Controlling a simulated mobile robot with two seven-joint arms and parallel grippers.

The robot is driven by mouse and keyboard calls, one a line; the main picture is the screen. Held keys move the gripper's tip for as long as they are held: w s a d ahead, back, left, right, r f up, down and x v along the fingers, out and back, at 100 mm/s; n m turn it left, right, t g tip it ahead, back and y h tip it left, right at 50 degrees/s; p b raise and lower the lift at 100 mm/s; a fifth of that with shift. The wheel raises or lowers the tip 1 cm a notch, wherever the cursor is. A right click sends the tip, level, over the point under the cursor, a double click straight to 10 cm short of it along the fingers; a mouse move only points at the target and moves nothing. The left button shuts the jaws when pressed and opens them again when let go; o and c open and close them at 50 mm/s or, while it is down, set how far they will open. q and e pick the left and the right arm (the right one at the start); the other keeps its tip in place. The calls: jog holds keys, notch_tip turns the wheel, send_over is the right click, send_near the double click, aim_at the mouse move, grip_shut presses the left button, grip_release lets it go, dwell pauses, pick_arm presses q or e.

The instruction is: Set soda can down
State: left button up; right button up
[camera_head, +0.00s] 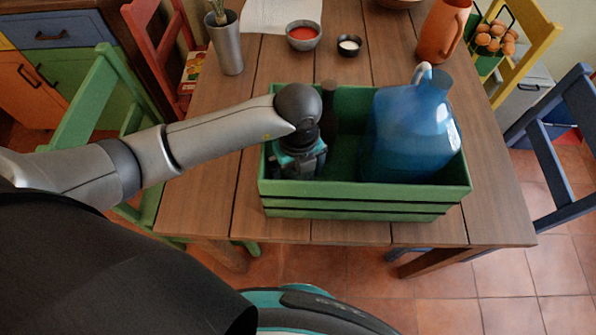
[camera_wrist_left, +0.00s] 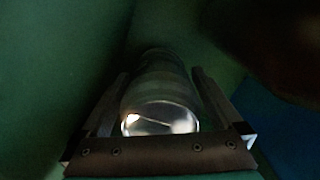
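My left gripper (camera_wrist_left: 159,78) is down inside the green crate, near its left end. In the left wrist view its two fingers lie along both sides of the soda can (camera_wrist_left: 160,118) and appear shut on it. The can's shiny metal end faces the camera, and its body runs away between the fingers. The picture is dark, so whether the can touches the crate floor cannot be told. In the head view the gripper (camera_head: 298,168) and my wrist hide the can. My right gripper is in neither view.
The green crate (camera_head: 360,200) stands on the wooden table (camera_head: 205,195). A large blue jug (camera_head: 410,130) fills its right side, and a dark bottle (camera_head: 328,97) stands at its back. Bowls, a metal vase (camera_head: 227,48) and an orange pitcher (camera_head: 443,30) are behind the crate.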

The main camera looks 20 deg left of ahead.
pick_arm(q)
jog(key=shift+r, duration=0.1)
jog(key=shift+r, duration=0.35)
notch_tip(320, 180, up, 12)
jog(key=p, duration=0.3)
jog(key=shift+f, duration=0.25)
